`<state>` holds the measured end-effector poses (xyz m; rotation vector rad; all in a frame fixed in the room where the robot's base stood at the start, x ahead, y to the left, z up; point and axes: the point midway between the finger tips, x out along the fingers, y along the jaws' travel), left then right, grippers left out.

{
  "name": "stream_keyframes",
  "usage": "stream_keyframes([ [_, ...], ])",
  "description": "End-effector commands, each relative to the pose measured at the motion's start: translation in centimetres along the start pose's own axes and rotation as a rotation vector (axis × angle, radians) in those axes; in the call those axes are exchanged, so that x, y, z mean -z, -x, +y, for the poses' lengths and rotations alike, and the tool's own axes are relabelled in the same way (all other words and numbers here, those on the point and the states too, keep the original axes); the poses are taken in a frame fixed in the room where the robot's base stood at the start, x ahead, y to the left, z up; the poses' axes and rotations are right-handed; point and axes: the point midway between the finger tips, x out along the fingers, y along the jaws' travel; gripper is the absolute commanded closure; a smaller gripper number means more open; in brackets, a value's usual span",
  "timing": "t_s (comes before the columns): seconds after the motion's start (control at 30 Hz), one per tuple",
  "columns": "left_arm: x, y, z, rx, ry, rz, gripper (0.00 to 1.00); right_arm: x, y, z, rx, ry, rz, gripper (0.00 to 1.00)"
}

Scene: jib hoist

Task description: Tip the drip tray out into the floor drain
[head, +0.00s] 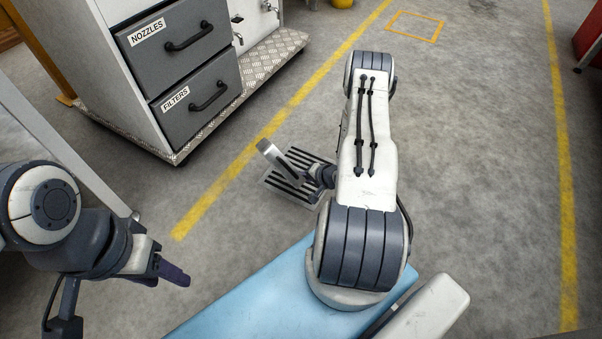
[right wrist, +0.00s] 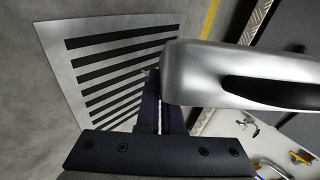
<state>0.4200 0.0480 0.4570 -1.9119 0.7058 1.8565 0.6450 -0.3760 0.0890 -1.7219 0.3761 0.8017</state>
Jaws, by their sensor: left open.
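The floor drain (head: 287,190) is a slotted grate set in the grey floor, partly covered by my right arm in the head view. Its dark slots also show at the left of the right wrist view (right wrist: 112,66). The drip tray (head: 270,151) is a silver, tilted piece above the drain's far left side. In the right wrist view the tray (right wrist: 215,72) spans the upper right, with a dark hollow at its right end. My right gripper (right wrist: 160,100) is shut on the tray's near end. My left gripper (head: 172,272) is open and empty at the lower left.
A grey cabinet (head: 190,60) with NOZZLES and FILTERS drawers stands at the upper left on a tread-plate base (head: 265,65). A yellow floor line (head: 250,155) runs between cabinet and drain. The floor to the right is clear up to another yellow line (head: 562,150).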

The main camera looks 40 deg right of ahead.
Motion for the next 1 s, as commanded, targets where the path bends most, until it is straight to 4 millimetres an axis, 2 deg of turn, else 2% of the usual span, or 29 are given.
stream_keyframes([
  [1.0,0.0,-0.7,-0.1,0.0,0.0,0.0,0.5,2.5,0.6,0.5,0.077,-0.18,-0.158,1.0],
])
